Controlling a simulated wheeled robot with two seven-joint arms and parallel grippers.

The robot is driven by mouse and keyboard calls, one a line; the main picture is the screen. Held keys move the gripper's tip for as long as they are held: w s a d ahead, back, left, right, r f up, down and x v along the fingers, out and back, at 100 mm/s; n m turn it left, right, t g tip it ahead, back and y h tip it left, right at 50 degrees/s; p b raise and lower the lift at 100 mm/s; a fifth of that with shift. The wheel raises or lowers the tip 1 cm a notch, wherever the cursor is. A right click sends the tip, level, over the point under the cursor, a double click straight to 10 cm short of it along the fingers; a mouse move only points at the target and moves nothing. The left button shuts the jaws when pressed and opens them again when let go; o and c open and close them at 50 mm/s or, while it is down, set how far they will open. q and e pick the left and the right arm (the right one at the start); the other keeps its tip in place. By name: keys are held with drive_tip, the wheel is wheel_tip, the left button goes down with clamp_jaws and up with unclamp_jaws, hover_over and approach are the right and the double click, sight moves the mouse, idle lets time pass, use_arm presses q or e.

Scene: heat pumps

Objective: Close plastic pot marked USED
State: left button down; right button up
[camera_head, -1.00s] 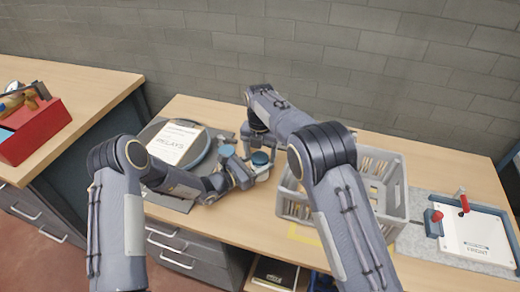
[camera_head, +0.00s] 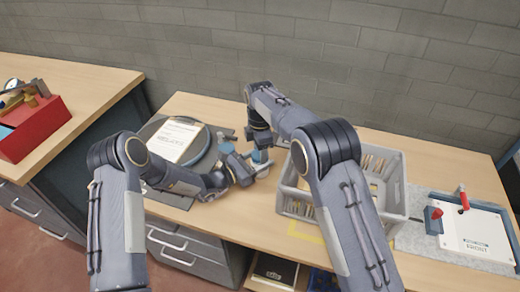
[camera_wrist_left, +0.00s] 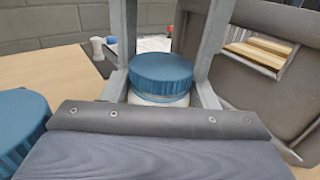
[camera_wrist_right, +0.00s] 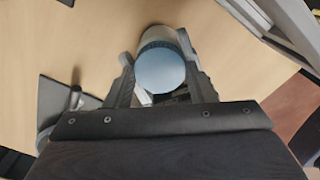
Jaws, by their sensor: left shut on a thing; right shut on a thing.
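A white plastic pot (camera_wrist_left: 158,99) with a blue lid (camera_wrist_left: 160,72) stands between my grippers; it also shows in the head view (camera_head: 261,157). My left gripper (camera_wrist_left: 160,92) is shut around the pot from the side. My right gripper (camera_wrist_right: 160,72) is shut on the blue lid, which it shows end-on in the right wrist view (camera_wrist_right: 160,70). Two upright grey fingers flank the lid in the left wrist view. The lid is at the pot's mouth; I cannot tell whether it is fully seated. No USED marking is readable.
Another blue lid (camera_wrist_left: 18,128) is close at the left in the left wrist view. A grey crate (camera_head: 293,205) stands to the right. A round dark dish with a paper (camera_head: 174,140) is to the left. A white panel (camera_head: 478,236) is at the far right.

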drive_tip(key=m, duration=1.5)
drive_tip(key=shift+m, duration=0.3)
drive_tip(key=m, duration=0.6)
drive_tip(key=o, duration=1.1)
